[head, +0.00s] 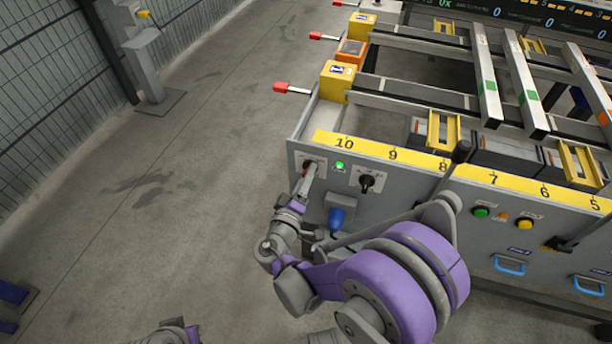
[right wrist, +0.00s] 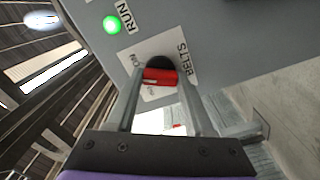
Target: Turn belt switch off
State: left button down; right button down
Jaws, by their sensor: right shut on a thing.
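The belt switch is a red knob (right wrist: 160,77) on a black round base, on a white plate marked BELTS. It is on the grey front panel (head: 400,207) near the panel's left end. My right gripper (head: 310,168) reaches up to it, and in the right wrist view its two fingers (right wrist: 163,88) sit on either side of the knob, shut on it. Small lettering on the plate is partly hidden, and I cannot tell which mark the knob points to. A green RUN lamp (right wrist: 112,25) beside it is lit; it also shows in the head view (head: 339,166). My left gripper is not in view.
A black rotary switch (head: 367,182) and a blue plug (head: 337,218) are close right of the gripper. Open floor (head: 150,220) lies left.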

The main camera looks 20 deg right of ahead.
jog(key=shift+n, duration=7.4)
jog(key=shift+c, duration=1.4)
grip_release()
jog(key=p+v, duration=0.1)
jog(key=v, duration=1)
jog(key=shift+w, duration=0.1)
